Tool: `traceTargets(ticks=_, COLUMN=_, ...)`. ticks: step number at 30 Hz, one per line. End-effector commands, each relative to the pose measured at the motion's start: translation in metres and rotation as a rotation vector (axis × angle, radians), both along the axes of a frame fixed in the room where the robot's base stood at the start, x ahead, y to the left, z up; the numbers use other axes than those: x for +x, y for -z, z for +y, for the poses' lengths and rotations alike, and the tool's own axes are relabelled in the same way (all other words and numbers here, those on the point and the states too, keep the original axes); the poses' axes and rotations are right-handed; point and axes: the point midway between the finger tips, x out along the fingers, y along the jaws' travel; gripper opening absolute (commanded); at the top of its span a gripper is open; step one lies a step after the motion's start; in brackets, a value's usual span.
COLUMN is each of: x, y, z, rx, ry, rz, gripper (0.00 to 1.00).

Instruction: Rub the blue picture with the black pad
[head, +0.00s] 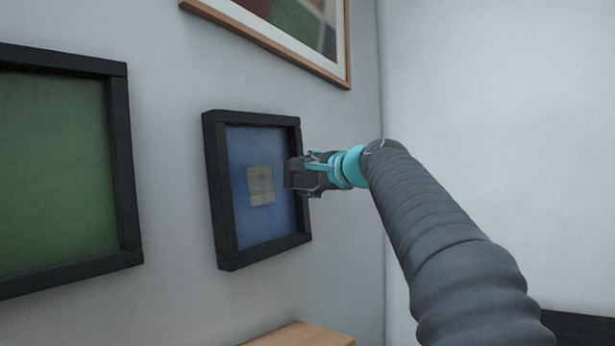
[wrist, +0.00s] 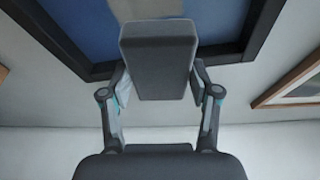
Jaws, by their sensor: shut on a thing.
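The blue picture (head: 238,225) hangs on the wall in a thick black frame. It has a pale grey square patch (head: 261,185) near its middle. My gripper (head: 312,173) is in front of the picture's right frame edge and is shut on the black pad (head: 293,172). In the wrist view, the dark pad (wrist: 159,55) sits between both fingers of my gripper (wrist: 160,82), with the blue picture (wrist: 85,28) beyond it. The pad appears apart from the grey patch in the head view. I cannot tell whether it touches the picture or frame.
A green picture (head: 55,170) in a black frame hangs to the left. A wood-framed picture (head: 290,35) hangs above. A wooden surface (head: 305,335) is below the blue picture. The wall corner is just right of my gripper.

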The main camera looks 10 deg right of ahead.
Motion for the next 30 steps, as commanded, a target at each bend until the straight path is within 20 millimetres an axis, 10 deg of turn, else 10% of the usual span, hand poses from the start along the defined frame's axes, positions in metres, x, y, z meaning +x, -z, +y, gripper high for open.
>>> traceTargets(ticks=30, x=0.043, y=0.000, z=0.031, rx=0.000, ry=0.000, rz=0.000, gripper=0.34)
